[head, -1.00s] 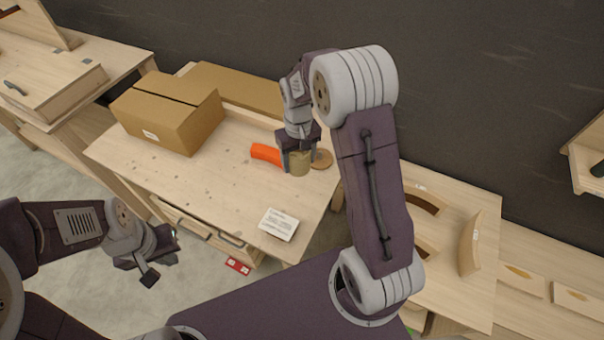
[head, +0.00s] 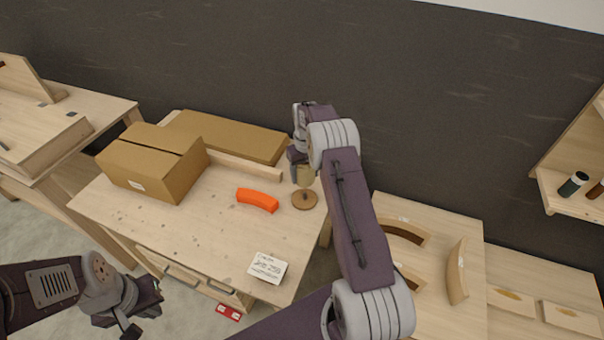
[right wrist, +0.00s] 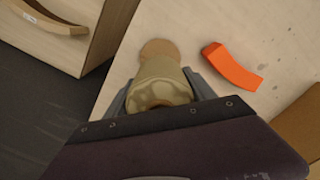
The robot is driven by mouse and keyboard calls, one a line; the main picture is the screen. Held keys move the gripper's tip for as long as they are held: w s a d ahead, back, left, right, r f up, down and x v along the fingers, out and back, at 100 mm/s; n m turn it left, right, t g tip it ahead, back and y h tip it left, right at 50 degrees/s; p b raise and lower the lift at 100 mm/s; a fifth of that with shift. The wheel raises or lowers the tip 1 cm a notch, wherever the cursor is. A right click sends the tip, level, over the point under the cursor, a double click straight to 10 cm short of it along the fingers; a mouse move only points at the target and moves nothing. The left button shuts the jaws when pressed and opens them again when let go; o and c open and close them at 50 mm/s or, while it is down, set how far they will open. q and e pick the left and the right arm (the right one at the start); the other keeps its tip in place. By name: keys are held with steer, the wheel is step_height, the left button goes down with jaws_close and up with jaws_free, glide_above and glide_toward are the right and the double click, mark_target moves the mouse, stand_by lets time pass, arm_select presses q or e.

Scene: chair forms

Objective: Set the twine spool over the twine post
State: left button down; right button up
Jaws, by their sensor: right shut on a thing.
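The twine spool (head: 305,176) is a pale tan cylinder. My right gripper (head: 303,174) is shut on it and holds it above the table, by the far side of the twine post's round brown base (head: 304,200). A small dark upright part shows at the middle of that base; the spool may hide some of the post. In the right wrist view the spool (right wrist: 160,82) sits between the fingers, and the brown disc (right wrist: 160,48) shows just past it. My left gripper (head: 140,316) is at lower left, away from the table top, with its fingers apart and empty.
An orange curved piece (head: 257,200) lies left of the post base. A cardboard box (head: 152,165) and a flat carton (head: 228,137) stand at the back left. A white card (head: 268,267) lies near the front edge.

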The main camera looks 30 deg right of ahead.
steer(key=b, duration=0.4)
glide_above(305, 193)
steer(key=shift+w+f, duration=0.1)
steer(key=shift+f, duration=2.6)
steer(key=shift+f+b, duration=1.1)
steer(key=shift+f, duration=1.1)
steer(key=o, duration=1.6)
step_height(305, 193, up, 9)
steer(key=shift+b, duration=0.3)
steer(key=shift+a, duration=0.1)
